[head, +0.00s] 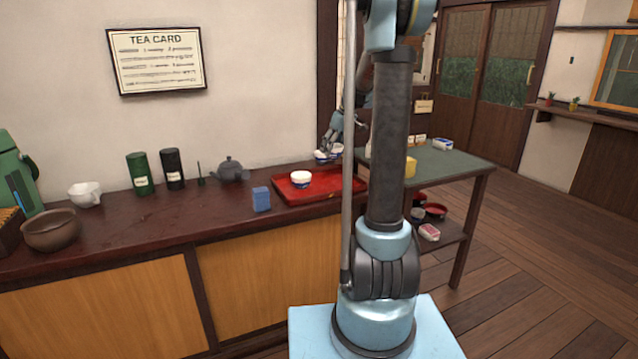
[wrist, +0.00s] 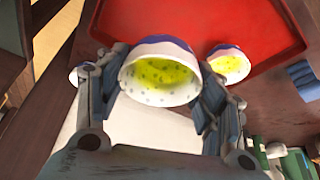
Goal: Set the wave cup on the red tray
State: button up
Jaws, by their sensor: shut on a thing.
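My gripper (head: 333,146) is shut on a white and blue cup (head: 323,156), raised near the back right of the red tray (head: 290,198). In the wrist view, the held cup (wrist: 158,80) sits between the fingers, its yellow inside with green specks facing the camera. Its outer pattern is too small to read as waves for certain. A second white cup with a blue band (head: 301,178) stands on the tray, left of the held cup in the head view; it also shows in the wrist view (wrist: 230,66). The red tray fills the top of the wrist view (wrist: 225,20).
A blue block (head: 261,199) lies just left of the tray. A grey teapot (head: 230,170), dark canister (head: 172,169) and green canister (head: 140,173) stand farther left. A green-topped table (head: 450,161) with a yellow block (head: 410,167) is at the right. The tray's front is bare.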

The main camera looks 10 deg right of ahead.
aim_at(334, 157)
notch_tip(334, 157, down, 5)
jog(key=shift+w+d+r, duration=0.1)
jog(key=shift+w+r, duration=0.05)
jog(key=shift+r, duration=0.05)
jog(key=shift+f, duration=2.65)
jog(key=o, duration=1.1)
jog(key=shift+o, duration=0.2)
